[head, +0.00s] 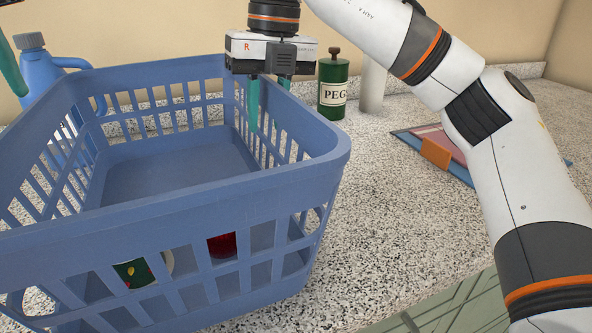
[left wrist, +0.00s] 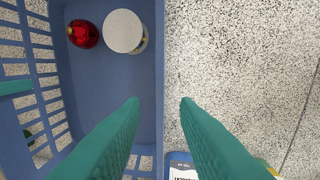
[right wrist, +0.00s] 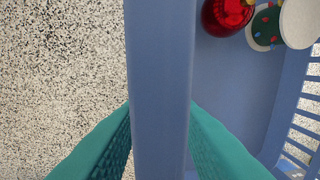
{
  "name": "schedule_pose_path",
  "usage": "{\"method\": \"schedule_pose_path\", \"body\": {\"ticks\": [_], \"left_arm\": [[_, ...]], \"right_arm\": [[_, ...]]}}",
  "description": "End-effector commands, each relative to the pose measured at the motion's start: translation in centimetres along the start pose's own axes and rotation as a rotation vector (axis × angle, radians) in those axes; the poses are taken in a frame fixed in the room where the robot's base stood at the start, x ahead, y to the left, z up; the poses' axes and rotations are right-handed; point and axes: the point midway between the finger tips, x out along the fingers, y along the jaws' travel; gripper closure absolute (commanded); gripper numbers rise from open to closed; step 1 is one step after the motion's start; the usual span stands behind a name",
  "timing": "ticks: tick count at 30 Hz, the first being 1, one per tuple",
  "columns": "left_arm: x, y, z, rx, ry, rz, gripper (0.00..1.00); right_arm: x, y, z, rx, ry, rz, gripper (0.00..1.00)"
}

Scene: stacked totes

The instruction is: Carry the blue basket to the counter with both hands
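The blue basket (head: 330,170) stands on the speckled counter, filling the left of the head view. Its rim (right wrist: 160,70) runs between the fingers of my right gripper (head: 268,108). One finger is inside the basket, the other outside, partly hidden behind the rim. The right fingers are spread and look about as wide apart as the left ones. My left gripper (left wrist: 160,100) is open above the basket's other side wall (left wrist: 160,60), with empty space around the wall. In the head view only a fingertip of it shows (head: 11,68), at the left edge.
A red ball-like item (head: 222,245) and a green can (head: 135,272) are inside the basket. A blue jug (head: 38,70) stands behind it at left. Counter between is clear.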

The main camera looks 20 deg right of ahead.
Motion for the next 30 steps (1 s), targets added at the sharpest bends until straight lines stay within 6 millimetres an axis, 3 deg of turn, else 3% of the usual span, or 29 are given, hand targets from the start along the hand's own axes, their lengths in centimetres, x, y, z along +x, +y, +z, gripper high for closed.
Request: {"method": "schedule_pose_path", "body": {"ticks": [4,11,24,30], "left_arm": [[-1.3,0.0,0.0,-0.001,0.003,0.001,0.72],[-1.8,-0.1,0.0,-0.001,0.004,0.002,0.72],[-1.8,-0.1,0.0,-0.001,0.004,0.002,0.72],[-1.7,-0.1,0.0,-0.001,0.004,0.002,0.72]], "right_arm": [[0.0,0.0,0.0,0.0,0.0,0.0,0.72],[-1.2,0.0,0.0,0.0,0.003,0.001,0.72],[-9.6,0.0,0.0,0.005,0.009,0.001,0.72],[-11.2,0.0,0.0,0.001,-0.001,0.002,0.72]]}}
